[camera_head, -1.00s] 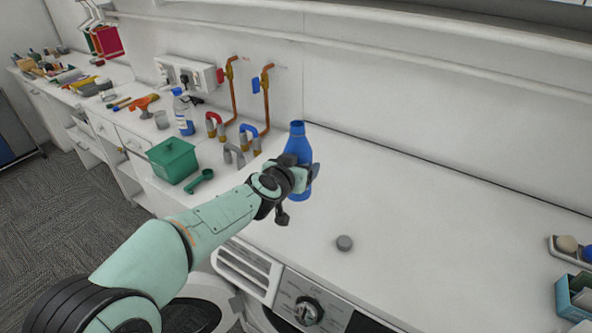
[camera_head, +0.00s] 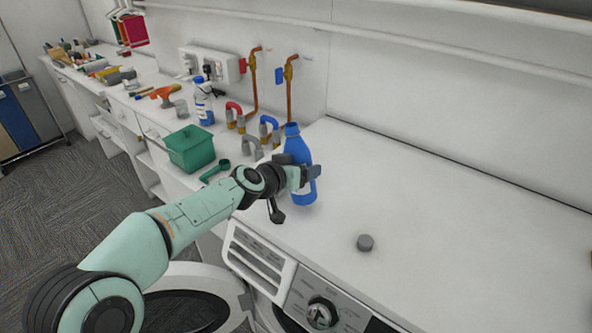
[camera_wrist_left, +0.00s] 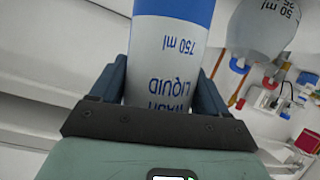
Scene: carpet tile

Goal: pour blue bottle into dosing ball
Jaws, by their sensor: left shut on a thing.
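My left gripper (camera_head: 308,175) is shut around the body of the blue bottle (camera_head: 296,150), over the near left part of the white worktop. The bottle leans slightly left, and its neck looks uncapped. In the left wrist view, the bottle (camera_wrist_left: 170,60) sits between both fingers (camera_wrist_left: 160,95), with "750 ml" printed upside down. A translucent rounded container (camera_wrist_left: 264,28) marked "50 ml" shows beyond it; it may be the dosing ball. My right gripper is out of view.
A green box (camera_head: 190,152), a green scoop (camera_head: 215,171), a clear bottle with blue liquid (camera_head: 204,108) and pipe taps (camera_head: 267,127) stand left and behind. A washing machine (camera_head: 318,300) is in front.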

